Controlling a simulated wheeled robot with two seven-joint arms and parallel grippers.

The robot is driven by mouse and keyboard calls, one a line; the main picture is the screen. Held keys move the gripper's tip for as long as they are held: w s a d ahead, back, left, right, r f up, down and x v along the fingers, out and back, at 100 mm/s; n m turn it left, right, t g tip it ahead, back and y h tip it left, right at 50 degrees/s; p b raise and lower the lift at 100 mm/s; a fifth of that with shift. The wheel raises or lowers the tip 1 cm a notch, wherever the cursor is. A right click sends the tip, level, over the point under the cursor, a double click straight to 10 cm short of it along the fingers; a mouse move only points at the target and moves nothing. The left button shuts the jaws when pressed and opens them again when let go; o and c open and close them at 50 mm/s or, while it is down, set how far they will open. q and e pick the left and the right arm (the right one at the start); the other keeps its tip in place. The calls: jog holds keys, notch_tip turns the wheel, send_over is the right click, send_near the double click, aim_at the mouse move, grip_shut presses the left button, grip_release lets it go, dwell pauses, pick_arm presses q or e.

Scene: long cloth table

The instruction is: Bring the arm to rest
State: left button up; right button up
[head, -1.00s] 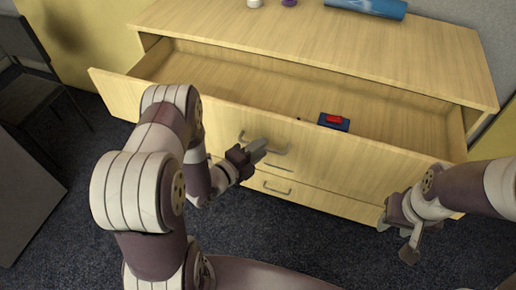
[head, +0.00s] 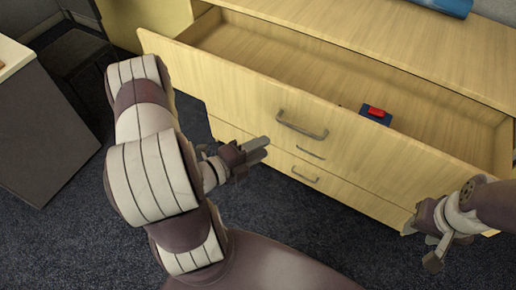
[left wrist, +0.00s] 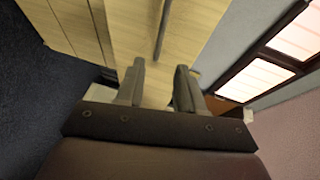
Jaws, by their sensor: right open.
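My left arm comes in from the left in the head view, bent at the elbow. My left gripper (head: 258,150) is empty, left of and below the handle (head: 302,125) of the open top drawer, and apart from it. In the left wrist view its two fingers (left wrist: 159,88) stand apart with a gap between them. My right gripper (head: 438,256) is open and empty at the lower right, in front of the drawer unit's lower right corner.
The wooden drawer unit (head: 240,130) has its top drawer pulled out, with a red-and-dark object (head: 376,113) inside. A blue item (head: 445,6) lies on top. A dark chair (head: 85,70) and a grey-sided table (head: 45,140) stand left. Carpet (head: 300,225) in front is clear.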

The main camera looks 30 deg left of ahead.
pick_arm(q)
jog(key=shift+s, duration=0.1)
dwell(0.5)
jog(key=s+a+f+n+g+y, duration=0.75)
jog(key=a+n+g, duration=0.3)
jog(key=n, duration=0.65)
jog(key=w+d+r+n+g, duration=0.2)
jog(key=d+r+n, duration=0.3)
jog(key=d+r, duration=0.9)
jog(key=shift+w+g+h, duration=0.35)
jog(key=shift+w, duration=0.2)
jog(key=shift+d, duration=0.15)
